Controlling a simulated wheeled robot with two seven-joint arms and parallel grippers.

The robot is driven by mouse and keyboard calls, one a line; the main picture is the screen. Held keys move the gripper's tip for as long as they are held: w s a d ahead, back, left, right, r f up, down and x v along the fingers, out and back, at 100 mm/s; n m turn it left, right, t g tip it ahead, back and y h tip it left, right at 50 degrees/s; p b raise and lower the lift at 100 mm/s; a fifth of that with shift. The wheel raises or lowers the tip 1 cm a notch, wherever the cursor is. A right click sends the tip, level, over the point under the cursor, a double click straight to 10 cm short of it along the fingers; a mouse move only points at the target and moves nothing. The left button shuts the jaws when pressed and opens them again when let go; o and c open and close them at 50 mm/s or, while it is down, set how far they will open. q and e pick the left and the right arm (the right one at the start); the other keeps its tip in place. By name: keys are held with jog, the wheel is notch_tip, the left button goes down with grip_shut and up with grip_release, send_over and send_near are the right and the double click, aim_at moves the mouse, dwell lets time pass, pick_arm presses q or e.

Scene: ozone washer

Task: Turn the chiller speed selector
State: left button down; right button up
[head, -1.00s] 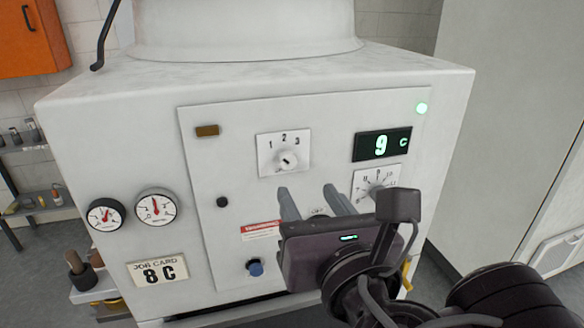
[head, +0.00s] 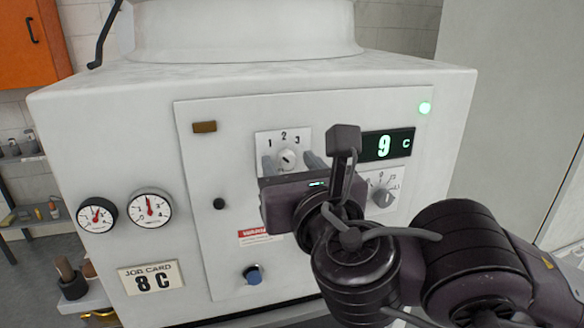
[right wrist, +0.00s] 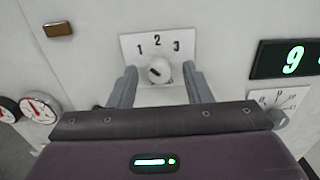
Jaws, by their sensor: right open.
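The speed selector is a round white knob (head: 287,159) with a dark pointer mark, on a white plate (head: 270,143) numbered 1, 2, 3. The knob (right wrist: 159,71) also shows in the right wrist view, its mark slanting toward upper left. My right gripper (head: 291,163) is open, with its two grey fingers pointing at the panel, one on each side of the knob. In the right wrist view the fingers (right wrist: 159,82) stand left and right of the knob with gaps; I cannot tell how deep they reach. My left gripper is not in view.
A green display (head: 388,145) reads 9 C, above a second dial (head: 385,192) right of my gripper.

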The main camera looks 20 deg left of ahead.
grip_shut()
